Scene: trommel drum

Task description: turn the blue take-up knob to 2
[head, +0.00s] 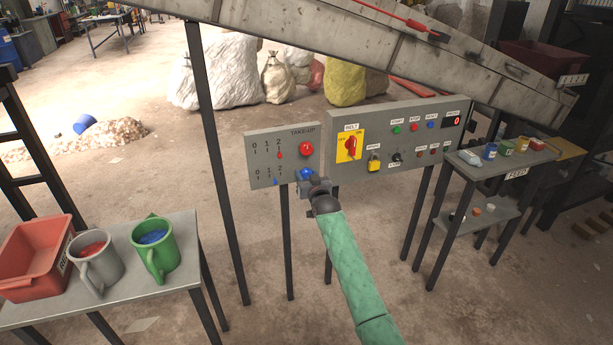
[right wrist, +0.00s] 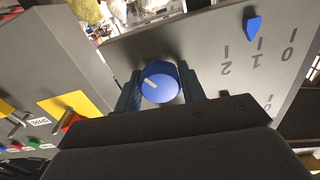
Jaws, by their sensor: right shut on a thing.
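The blue take-up knob (head: 306,174) sits at the lower right of the grey take-up panel (head: 262,158). My right gripper (head: 314,188) is shut on it. In the right wrist view the blue knob (right wrist: 160,82) lies between the two fingers, with a pale line on its face. The blue pointer (head: 275,181) is on the lower 0-1-2 scale. In the right wrist view, which shows the panel upside down, the blue pointer (right wrist: 253,27) is by the 1 mark, slightly toward 2. My left gripper is not in view.
A red knob (head: 306,149) is just above the blue one, with a red pointer (head: 279,155) near 2. The belt control panel (head: 400,120) stands close on the right. A table (head: 180,280) with mugs and a red bin is at left.

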